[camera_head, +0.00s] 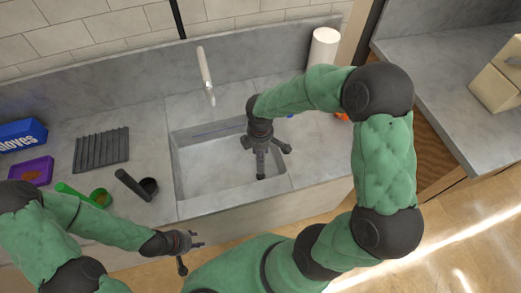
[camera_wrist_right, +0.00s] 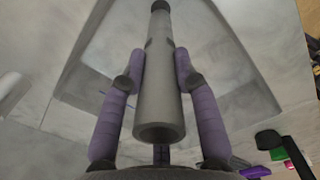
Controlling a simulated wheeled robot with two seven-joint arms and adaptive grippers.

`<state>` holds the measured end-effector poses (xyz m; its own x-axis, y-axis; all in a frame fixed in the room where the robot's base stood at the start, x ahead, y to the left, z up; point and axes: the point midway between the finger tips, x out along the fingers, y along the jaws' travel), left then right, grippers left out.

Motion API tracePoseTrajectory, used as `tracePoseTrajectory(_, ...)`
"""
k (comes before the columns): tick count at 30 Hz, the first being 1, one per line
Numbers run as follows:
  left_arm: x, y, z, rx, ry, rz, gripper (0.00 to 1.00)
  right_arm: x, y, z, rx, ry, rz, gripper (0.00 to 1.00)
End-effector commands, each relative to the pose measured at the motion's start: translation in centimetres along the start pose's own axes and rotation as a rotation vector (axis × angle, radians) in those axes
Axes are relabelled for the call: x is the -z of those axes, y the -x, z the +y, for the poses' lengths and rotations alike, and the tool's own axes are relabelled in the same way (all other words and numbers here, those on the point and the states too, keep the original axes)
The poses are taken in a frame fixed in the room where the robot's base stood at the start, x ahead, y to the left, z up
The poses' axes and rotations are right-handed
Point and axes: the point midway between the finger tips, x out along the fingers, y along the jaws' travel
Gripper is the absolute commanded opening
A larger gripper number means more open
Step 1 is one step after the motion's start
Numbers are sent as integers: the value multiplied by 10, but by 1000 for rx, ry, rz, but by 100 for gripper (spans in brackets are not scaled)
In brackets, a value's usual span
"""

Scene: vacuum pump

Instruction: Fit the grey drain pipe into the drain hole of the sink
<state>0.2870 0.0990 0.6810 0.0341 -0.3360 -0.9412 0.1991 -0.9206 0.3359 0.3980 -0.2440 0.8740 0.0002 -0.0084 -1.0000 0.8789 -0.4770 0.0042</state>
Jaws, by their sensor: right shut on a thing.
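The grey drain pipe (camera_wrist_right: 157,85) is a long tube gripped between the purple-looking fingers of my right gripper (camera_wrist_right: 158,70) in the right wrist view. Its near end shows an open mouth, and its far end points into the sink. In the head view my right gripper (camera_head: 266,158) hangs over the right part of the sink (camera_head: 215,172), pointing down; the pipe is hard to make out there. The drain hole is not visible in either view. My left gripper (camera_head: 187,254) is empty with its fingers apart, in front of the counter's front edge.
A faucet (camera_head: 206,78) stands behind the sink. A white roll (camera_head: 323,48) stands back right.

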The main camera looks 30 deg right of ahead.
Motion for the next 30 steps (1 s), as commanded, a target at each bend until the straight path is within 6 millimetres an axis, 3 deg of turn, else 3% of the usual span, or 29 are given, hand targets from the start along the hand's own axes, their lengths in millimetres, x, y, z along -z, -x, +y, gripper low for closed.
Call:
tracePoseTrajectory(16, 1, -25, -9, 0, 0, 0, 40, 0, -37, 0, -1, -1, 1, 0)
tracePoseTrajectory(30, 1, -27, -10, 0, 0, 0, 40, 0, -41, 0, -1, -1, 1, 0)
